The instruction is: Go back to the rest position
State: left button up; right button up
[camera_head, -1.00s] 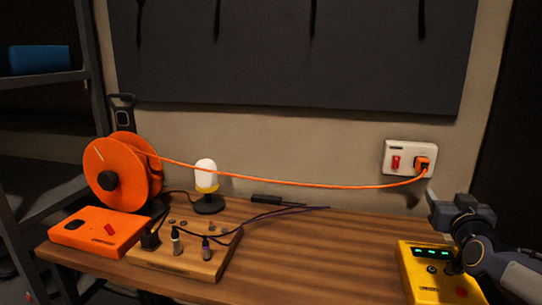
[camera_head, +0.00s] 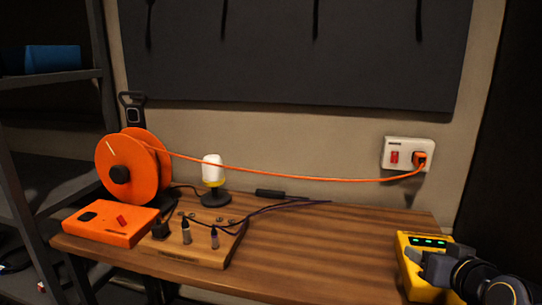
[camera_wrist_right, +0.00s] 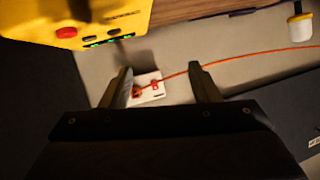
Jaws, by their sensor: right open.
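My right gripper (camera_wrist_right: 163,85) is open and empty in the right wrist view, its two fingers apart with the wall socket (camera_wrist_right: 148,88) seen beyond them. In the head view my right gripper (camera_head: 432,268) is low at the right, in front of the yellow box (camera_head: 410,250) with green lights, and hides part of it. The yellow box (camera_wrist_right: 75,22) also shows at the top left of the right wrist view, with a red button. I cannot tell from the pictures whether the gripper touches the box. My left gripper is not in view.
An orange cable (camera_head: 300,178) runs from the reel (camera_head: 125,172) to the wall socket (camera_head: 409,154). An orange box (camera_head: 110,222), a wooden board (camera_head: 190,252) with black plugs and a small lamp (camera_head: 214,172) stand at the left. The desk's middle (camera_head: 320,240) is clear.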

jog(key=s+a+f+g+y, duration=0.2)
jog(key=s+a+f+g, duration=0.3)
jog(key=s, duration=0.5)
jog(key=s+a+f+g+y, duration=0.2)
jog(key=s+a+f, duration=0.3)
jog(key=s+f, duration=0.45)
notch_tip(320, 180, up, 15)
jog(key=s+p, duration=0.2)
jog(key=p, duration=1.1)
jog(key=shift+s+a+f+g+p, duration=0.15)
jog(key=shift+s+a+g+p, duration=0.15)
jog(key=shift+g+p, duration=0.1)
